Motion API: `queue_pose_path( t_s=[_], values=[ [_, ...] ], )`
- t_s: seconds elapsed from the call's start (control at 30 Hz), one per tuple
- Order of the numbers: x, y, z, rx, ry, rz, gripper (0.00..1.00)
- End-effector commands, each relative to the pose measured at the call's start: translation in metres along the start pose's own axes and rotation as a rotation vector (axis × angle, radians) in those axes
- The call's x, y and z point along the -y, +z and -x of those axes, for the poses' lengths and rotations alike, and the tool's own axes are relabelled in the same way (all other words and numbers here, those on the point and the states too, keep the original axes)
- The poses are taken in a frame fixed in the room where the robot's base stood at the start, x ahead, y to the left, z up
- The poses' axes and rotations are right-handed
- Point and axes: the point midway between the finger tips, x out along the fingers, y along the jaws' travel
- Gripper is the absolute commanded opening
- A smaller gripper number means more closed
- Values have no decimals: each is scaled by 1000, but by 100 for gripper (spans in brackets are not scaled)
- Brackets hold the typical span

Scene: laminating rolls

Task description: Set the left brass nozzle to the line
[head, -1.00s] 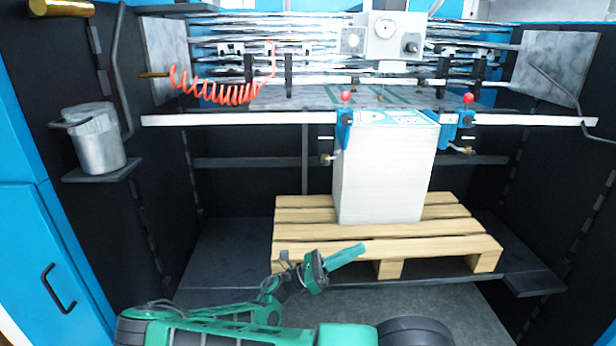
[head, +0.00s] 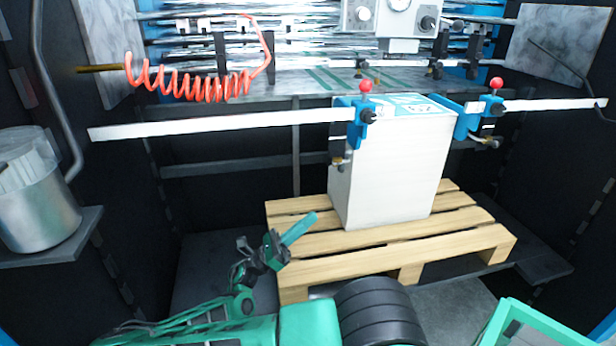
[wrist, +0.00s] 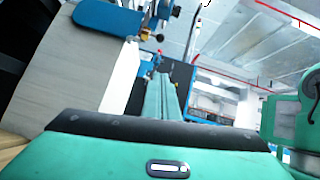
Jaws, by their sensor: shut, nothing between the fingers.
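The left brass nozzle (head: 338,161) hangs at the bottom of the left blue clamp (head: 357,122), which has a red knob. The clamp sits on a white rail (head: 230,124) at the left edge of a tall white stack (head: 385,175). The nozzle is small, and I cannot make out a line beside it. My gripper (head: 303,226) is shut and empty, low in front of the stack and apart from the nozzle. The wrist view shows its green fingers (wrist: 165,97) pressed together. A brass nozzle (wrist: 145,33) on a blue bracket shows there; which one is unclear.
A second blue clamp (head: 490,112) with a brass nozzle stands at the stack's right. The stack rests on a wooden pallet (head: 300,245). A red coiled hose (head: 190,85) hangs at upper left. A metal canister (head: 38,190) stands on a left shelf.

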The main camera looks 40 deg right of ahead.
Motion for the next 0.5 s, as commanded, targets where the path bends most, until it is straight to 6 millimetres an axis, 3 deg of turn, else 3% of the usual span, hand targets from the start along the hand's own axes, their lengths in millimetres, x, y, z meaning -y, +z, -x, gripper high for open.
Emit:
queue_pose_path(
  t_s=[0.27, 0.5],
  values=[
    [1, 4, -12, 1, 6, -5, 0],
    [2, 5, -53, 1, 6, -6, 0]
  ],
)
